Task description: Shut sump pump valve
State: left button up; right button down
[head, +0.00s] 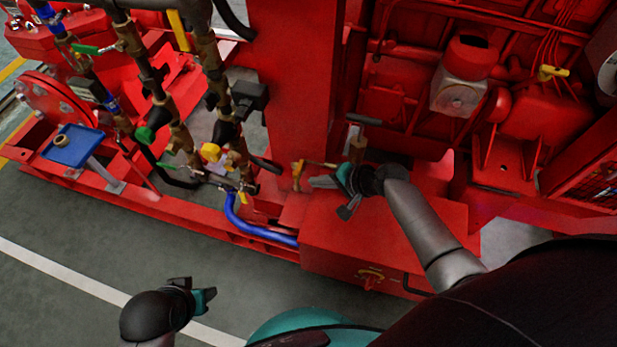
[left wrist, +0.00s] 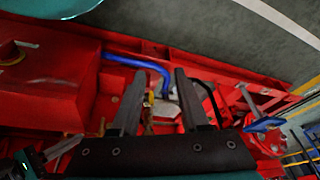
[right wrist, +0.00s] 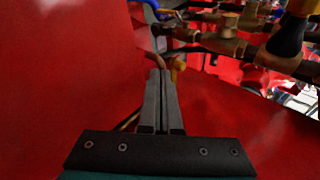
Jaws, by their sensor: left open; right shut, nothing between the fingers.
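Several small valves show; I cannot tell for sure which is the sump pump valve. A brass elbow with a yellow-orange lever (head: 299,172) stands by the red post in the head view. My right gripper (head: 312,181) is shut and empty just right of it. In the right wrist view its closed fingertips (right wrist: 160,73) point toward a yellow-orange piece (right wrist: 178,68), with no clear contact. Another valve with a yellow handle (head: 211,152) sits on the pipework to the left. My left gripper (head: 196,289) is open and empty over the floor; its spread fingers (left wrist: 158,75) show in the left wrist view.
A red box (head: 375,240) lies below my right gripper. A blue hose (head: 250,228) runs along the red base frame. Vertical pipes (head: 155,85) with valves stand left of the red post (head: 294,80). The grey floor (head: 80,235) at front left is clear.

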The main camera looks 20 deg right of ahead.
aim_at(298, 176)
pick_arm(q)
jog(key=shift+w+r+b, duration=0.2)
jog(key=shift+r+b, duration=0.15)
jog(key=shift+r, duration=0.75)
pick_arm(e)
jog(key=shift+w+a, duration=1)
jog(key=shift+w, duration=0.15)
pick_arm(q)
jog(key=shift+w, duration=0.1)
pick_arm(e)
jog(key=shift+a+r, duration=0.1)
